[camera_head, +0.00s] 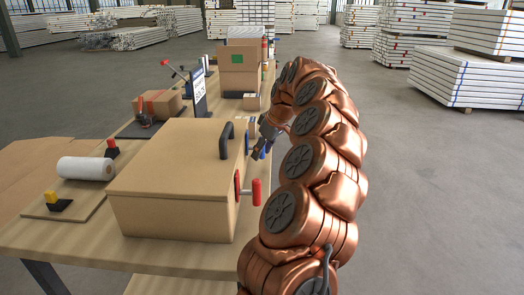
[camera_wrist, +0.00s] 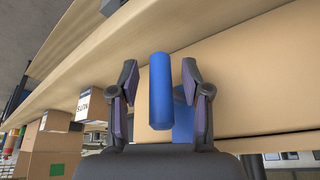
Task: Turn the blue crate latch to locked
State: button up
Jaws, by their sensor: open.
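The tan crate (camera_head: 175,185) stands on the wooden table, with a black handle on its lid. A red latch (camera_head: 255,191) is on its right side, near corner. The blue latch shows only as small bits beside my gripper (camera_head: 264,140) at the far part of that side. In the wrist view, the blue latch (camera_wrist: 160,95) has a bar-shaped handle, with more blue partly hidden behind it. The open fingers of my gripper (camera_wrist: 159,72) are on either side of the handle, with visible gaps. Contact cannot be told.
On the table (camera_head: 70,237) are a white roll (camera_head: 86,168), a small yellow-topped latch (camera_head: 58,200), a dark sign (camera_head: 199,92) and stacked cardboard boxes (camera_head: 238,68). Open floor (camera_head: 430,180) lies to the right, with stacked white panels farther back.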

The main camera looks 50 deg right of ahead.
jog(key=v, duration=1.2)
dwell(0.7)
